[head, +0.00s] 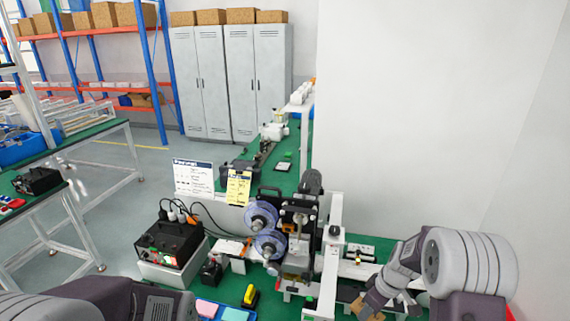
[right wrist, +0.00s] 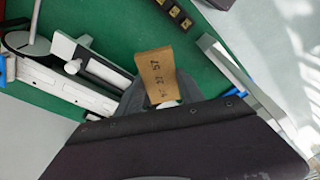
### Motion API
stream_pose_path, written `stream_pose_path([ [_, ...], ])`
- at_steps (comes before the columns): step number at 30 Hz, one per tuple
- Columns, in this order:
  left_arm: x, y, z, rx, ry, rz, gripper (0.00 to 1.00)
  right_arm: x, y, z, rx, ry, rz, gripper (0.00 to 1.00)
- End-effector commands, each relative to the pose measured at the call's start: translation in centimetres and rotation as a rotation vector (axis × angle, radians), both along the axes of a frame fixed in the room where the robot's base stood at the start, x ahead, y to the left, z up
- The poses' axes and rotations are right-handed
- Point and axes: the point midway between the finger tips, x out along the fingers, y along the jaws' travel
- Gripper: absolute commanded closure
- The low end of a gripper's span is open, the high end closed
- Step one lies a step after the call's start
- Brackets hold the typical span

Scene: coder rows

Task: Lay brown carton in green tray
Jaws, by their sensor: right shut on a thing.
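The brown carton (right wrist: 157,74) has dark printed marks on its face. My right gripper (head: 372,303) is shut on it, and a small part of the carton (head: 362,310) shows at the bottom of the head view. In the right wrist view the carton stands out from between the fingers, over or close to the green bench top; I cannot tell if it touches. My left arm shows at the lower left of the head view, but its gripper is out of the picture. I cannot make out a green tray in either view.
A machine with purple-grey reels (head: 262,216) and a white upright frame (head: 331,250) stands left of my right gripper. A black device (head: 168,243) and a blue bin (head: 236,318) with pink and green pieces are further left. A white wall rises behind the bench.

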Motion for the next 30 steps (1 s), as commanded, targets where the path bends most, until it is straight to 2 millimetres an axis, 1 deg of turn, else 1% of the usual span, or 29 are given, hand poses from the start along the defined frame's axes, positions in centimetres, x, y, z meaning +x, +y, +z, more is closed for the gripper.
stream_pose_path([
  [1,0.0,0.0,-0.4,0.000,0.000,0.000,1.00,-0.4,0.7,0.5,-0.002,-0.004,-0.066,0.75],
  [6,0.0,0.0,-1.0,0.000,0.000,0.000,1.00,-2.2,3.2,2.5,-0.001,-0.005,-0.360,0.75],
  [9,0.0,0.0,-1.3,0.000,0.000,0.000,1.00,-3.2,4.2,3.3,-0.001,-0.003,-0.504,0.75],
  [12,0.0,0.0,-1.4,0.000,0.000,0.000,1.00,-3.9,4.8,3.8,-0.001,-0.002,-0.603,0.75],
  [17,0.0,0.0,-1.5,0.000,0.000,0.000,1.00,-4.4,5.2,4.2,-0.001,-0.002,-0.681,0.75],
  [26,0.0,0.0,-1.5,0.000,0.000,0.000,1.00,-4.4,5.2,4.2,0.000,0.000,-0.696,0.75],
  [30,0.0,0.0,-1.5,0.000,0.000,0.000,1.00,-4.5,5.3,4.2,0.000,0.000,-0.773,0.75],
])
